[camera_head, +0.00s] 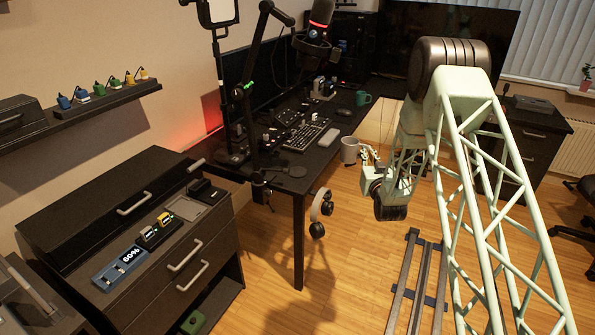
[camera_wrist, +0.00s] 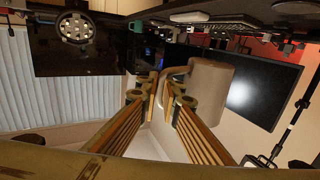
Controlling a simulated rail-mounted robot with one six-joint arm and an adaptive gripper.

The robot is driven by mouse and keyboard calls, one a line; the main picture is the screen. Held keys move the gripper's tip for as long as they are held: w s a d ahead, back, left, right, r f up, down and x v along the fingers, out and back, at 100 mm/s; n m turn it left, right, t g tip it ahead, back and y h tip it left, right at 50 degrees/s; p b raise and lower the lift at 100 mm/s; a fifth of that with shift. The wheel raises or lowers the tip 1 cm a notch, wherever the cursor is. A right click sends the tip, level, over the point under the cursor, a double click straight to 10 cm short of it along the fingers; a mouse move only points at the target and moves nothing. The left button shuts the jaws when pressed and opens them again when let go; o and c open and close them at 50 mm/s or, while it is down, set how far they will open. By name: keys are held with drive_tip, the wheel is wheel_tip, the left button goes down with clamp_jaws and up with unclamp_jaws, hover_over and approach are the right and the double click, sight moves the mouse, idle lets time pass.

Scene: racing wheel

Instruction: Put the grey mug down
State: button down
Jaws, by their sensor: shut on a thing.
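The grey mug (camera_head: 349,151) is held off the floor in the head view, just right of the desk's front edge. It looks upright there. My gripper (camera_head: 369,155) is on its right side. The wrist view looks upside down; in it the mug (camera_wrist: 212,84) appears as a grey-beige cylinder just right of the fingertips. My gripper's fingers (camera_wrist: 162,92) are closed around its handle (camera_wrist: 178,72). The black desk (camera_head: 322,149) is beside the mug; I cannot tell the exact gap between them.
A green mug (camera_head: 362,98) stands on the desk towards the back. A keyboard (camera_head: 306,135) and a light mouse (camera_head: 328,137) lie near the edge. A microphone (camera_head: 318,28) hangs above the desk. Headphones (camera_head: 320,207) hang at the desk's near side. Bare desk shows near the front edge.

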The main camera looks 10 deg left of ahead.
drive_tip(key=w+a+f+n+y+p, duration=0.1)
drive_tip(key=w+a+f, duration=0.5)
drive_tip(key=f, duration=0.1)
drive_tip(key=shift+w+a+f+y+p, duration=0.25)
drive_tip(key=shift+f+y+p, duration=0.1)
drive_tip(key=shift+y+p, duration=0.05)
drive_tip(key=shift+a, duration=0.15)
drive_tip(key=a, duration=0.5)
drive_tip(key=w+a+f+b, duration=0.1)
drive_tip(key=a, duration=0.4)
drive_tip(key=w+a+b, duration=0.1)
drive_tip(key=a, duration=0.4)
drive_tip(key=shift+a+f, duration=0.2)
drive_tip(key=shift+a, duration=0.1)
drive_tip(key=shift+s+f+b, duration=0.1)
drive_tip(key=shift+f+b, duration=0.4)
drive_tip(key=shift+f, duration=1.25)
drive_tip(key=shift+f, duration=0.15)
drive_tip(key=c, duration=2.9)
unclamp_jaws()
drive_tip(key=shift+o, duration=0.2)
